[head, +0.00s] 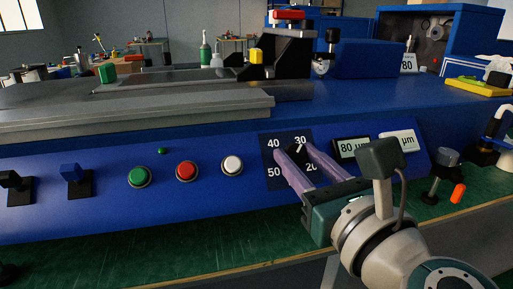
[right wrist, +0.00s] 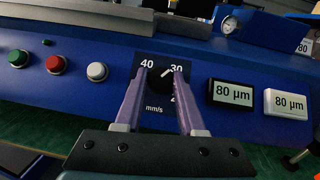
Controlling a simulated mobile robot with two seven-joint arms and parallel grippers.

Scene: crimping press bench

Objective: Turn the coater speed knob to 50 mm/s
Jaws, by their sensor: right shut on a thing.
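The black speed knob (head: 299,153) sits on a dark dial plate (head: 268,157) on the blue front panel; the plate is marked 20, 30, 40 and 50 in the head view. My right gripper (head: 294,149) is shut on the knob, one purple finger on each side. In the right wrist view the knob (right wrist: 160,83) sits between the fingertips of the gripper (right wrist: 160,76), and its white pointer mark points up and right toward 30. The fingers hide part of the scale; 50 is hidden there. My left gripper is not in view.
An orange item (head: 458,193) lies on the green bench.

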